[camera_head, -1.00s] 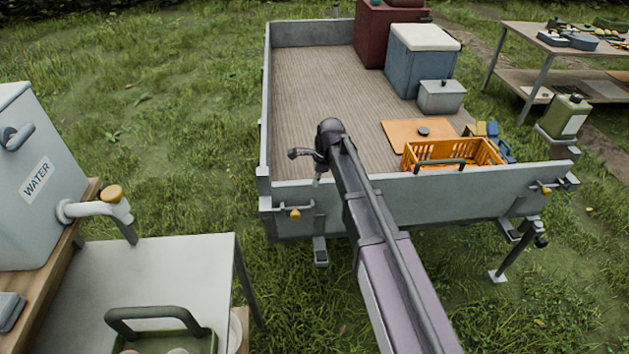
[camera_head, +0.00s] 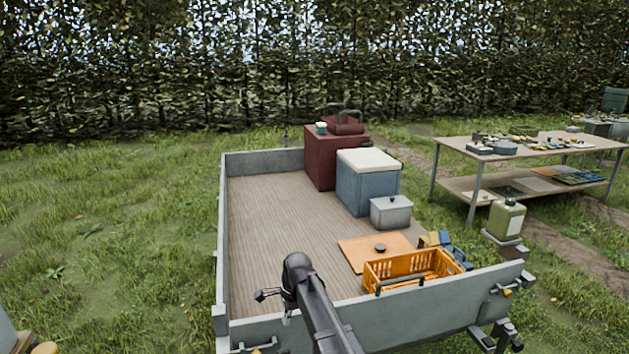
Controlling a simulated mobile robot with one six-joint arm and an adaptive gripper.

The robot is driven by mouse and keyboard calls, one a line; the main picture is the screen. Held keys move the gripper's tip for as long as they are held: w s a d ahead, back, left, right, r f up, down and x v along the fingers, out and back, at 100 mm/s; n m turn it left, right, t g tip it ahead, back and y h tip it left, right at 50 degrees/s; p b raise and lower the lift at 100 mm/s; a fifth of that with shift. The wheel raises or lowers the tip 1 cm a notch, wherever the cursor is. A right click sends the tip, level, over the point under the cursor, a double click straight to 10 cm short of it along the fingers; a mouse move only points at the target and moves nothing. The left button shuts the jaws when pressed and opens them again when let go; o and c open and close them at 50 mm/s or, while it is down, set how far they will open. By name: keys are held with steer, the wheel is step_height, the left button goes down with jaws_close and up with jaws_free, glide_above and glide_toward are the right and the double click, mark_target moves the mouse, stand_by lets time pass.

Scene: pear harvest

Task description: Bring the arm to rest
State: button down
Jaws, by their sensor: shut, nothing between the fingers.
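My arm (camera_head: 322,318) reaches up from the bottom edge in the head view, in front of the flatbed trailer (camera_head: 261,225). Its far end is a dark, rounded joint that shows against the trailer's wooden deck. My gripper (camera_head: 262,296) shows small at the left of this joint, over the near left part of the deck. It is shut and empty. Its fingertips are too small to make out in detail.
An orange crate (camera_head: 411,284), an orange board (camera_head: 362,256), a grey box (camera_head: 391,212), a blue cooler (camera_head: 366,190) and a dark red box (camera_head: 321,161) stand on the trailer's right side. A table (camera_head: 530,146) with tools and a green canister (camera_head: 506,220) stand right. The deck's left half is clear.

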steer(key=s+d+n+h, duration=0.1)
steer(key=s+d+n, duration=0.5)
steer(key=d, duration=0.7)
steer(key=s+d+n+h, duration=0.1)
steer(key=s+d+n, duration=0.6)
steer(key=s+d, duration=0.4)
steer(key=shift+d+f+n, duration=0.15)
steer(key=shift+d+n, duration=0.15)
steer(key=shift+d, duration=0.65)
